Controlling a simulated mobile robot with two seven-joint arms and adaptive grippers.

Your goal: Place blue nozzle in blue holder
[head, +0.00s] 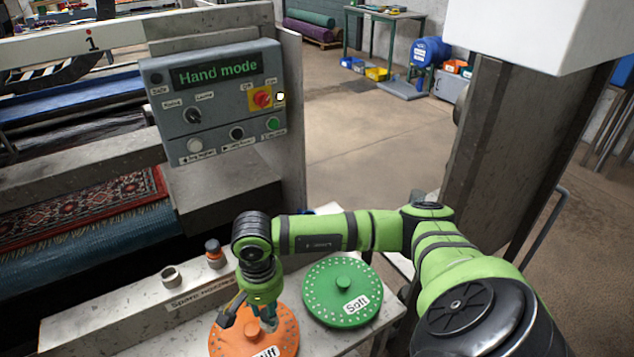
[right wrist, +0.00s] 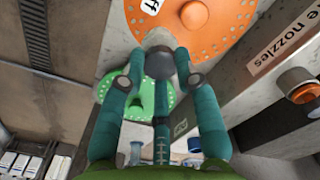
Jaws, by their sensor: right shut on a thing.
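My right gripper (head: 252,312) points down above the orange disc marked "Stiff" (head: 285,325). In the right wrist view its teal fingers (right wrist: 160,66) are shut on a dark grey round part (right wrist: 159,62), which I take for the nozzle; no blue shows on it. An open, empty-looking grey round holder (head: 171,277) stands on the "Spare nozzles" ledge (head: 130,312). Beside it is an orange-topped nozzle (head: 214,250), also in the right wrist view (right wrist: 298,84). I cannot make out a blue marking on any holder. My left gripper is out of view.
A green disc marked "Soft" (head: 325,280) lies on the grey table right of the orange one. A control panel reading "Hand mode" (head: 215,100) stands behind the ledge. A rug (head: 80,215) lies in the machine at left. A grey post (head: 500,150) rises at right.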

